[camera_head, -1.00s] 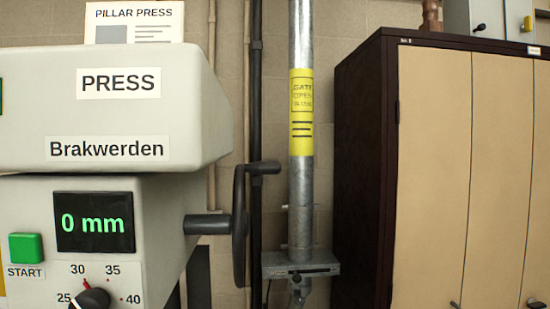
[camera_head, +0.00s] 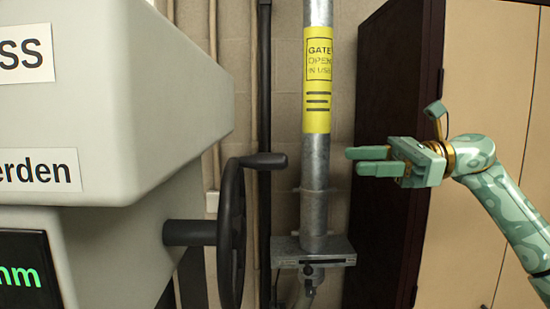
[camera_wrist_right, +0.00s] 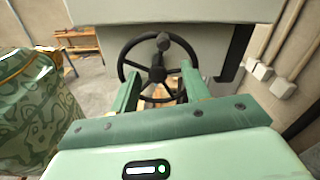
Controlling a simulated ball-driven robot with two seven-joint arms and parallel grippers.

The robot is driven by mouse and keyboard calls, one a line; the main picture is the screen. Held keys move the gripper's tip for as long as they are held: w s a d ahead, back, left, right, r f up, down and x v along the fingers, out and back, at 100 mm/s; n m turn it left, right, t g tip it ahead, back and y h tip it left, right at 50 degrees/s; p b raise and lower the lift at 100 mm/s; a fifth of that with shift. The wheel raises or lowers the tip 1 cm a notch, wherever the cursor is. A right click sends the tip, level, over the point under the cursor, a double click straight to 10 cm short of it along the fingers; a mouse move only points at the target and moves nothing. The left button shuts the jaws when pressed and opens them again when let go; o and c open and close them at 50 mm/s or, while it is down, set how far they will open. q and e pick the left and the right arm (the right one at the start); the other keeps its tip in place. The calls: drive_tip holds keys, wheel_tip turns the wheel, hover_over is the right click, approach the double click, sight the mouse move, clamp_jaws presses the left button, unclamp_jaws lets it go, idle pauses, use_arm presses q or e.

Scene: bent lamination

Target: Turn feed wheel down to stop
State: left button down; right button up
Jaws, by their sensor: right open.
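The feed wheel (camera_head: 232,235) is a black handwheel seen nearly edge-on at the press's right side. Its crank handle (camera_head: 258,160) sticks out to the right at the top of the rim. A dark shaft (camera_head: 190,232) joins it to the press. My right gripper (camera_head: 350,161) is green, open and empty, to the right of the handle and apart from it, its fingers pointing left. In the right wrist view the wheel (camera_wrist_right: 157,75) shows face-on beyond the two open fingers, with the handle knob (camera_wrist_right: 163,42) at the top. My left gripper is not in view.
The grey press body (camera_head: 110,110) fills the left. A galvanised pipe (camera_head: 317,190) with a yellow sign (camera_head: 317,80) stands behind, between wheel and gripper in the picture, with a metal bracket (camera_head: 313,252) low on it. A brown cabinet (camera_head: 395,130) stands at the right.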

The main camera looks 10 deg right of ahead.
drive_tip(key=w+a, duration=0.1)
drive_tip(key=a, duration=0.2)
drive_tip(key=p, duration=0.3)
approach(273, 162)
drive_tip(key=w+a, duration=0.2)
drive_tip(key=a, duration=0.4)
drive_tip(key=w+a+p, duration=0.1)
drive_tip(key=a, duration=0.2)
drive_tip(key=shift+w+f+p, duration=0.1)
drive_tip(key=shift+p, duration=0.2)
drive_tip(key=shift+a, duration=0.25)
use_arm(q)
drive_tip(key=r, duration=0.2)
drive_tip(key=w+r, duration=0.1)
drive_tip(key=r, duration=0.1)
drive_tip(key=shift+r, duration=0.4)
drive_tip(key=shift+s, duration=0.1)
use_arm(e)
clamp_jaws()
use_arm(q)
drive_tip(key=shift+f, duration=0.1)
use_arm(e)
drive_tip(key=shift+f, duration=0.1)
